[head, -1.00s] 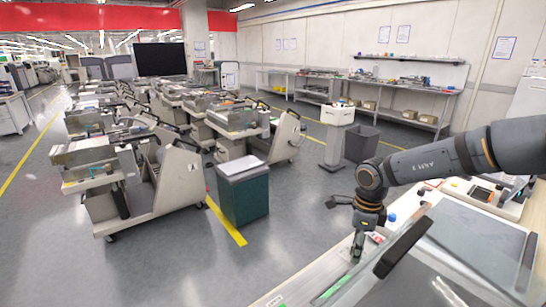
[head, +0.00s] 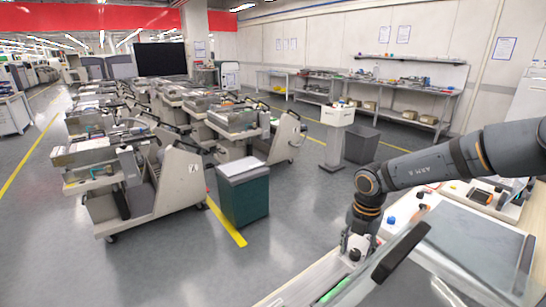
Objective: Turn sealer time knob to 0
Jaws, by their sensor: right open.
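The sealer (head: 333,268) is the long pale machine at the lower right, with a green strip and a raised black bar along its edge. My right gripper (head: 354,249) points down at the sealer's far end, with its fingers apart at or just above the surface. A small dark spot shows between or beside the fingers. I cannot tell whether it is the time knob or whether the fingers touch it. The knob's setting is not readable. My left gripper is out of view.
A blue cap-like item (head: 391,220) stands beside the gripper on the bench. A grey flat panel (head: 468,247) lies to the right. A green bin (head: 243,196) stands on the floor at left, with feeder trolleys (head: 178,190) beyond it. The floor between is clear.

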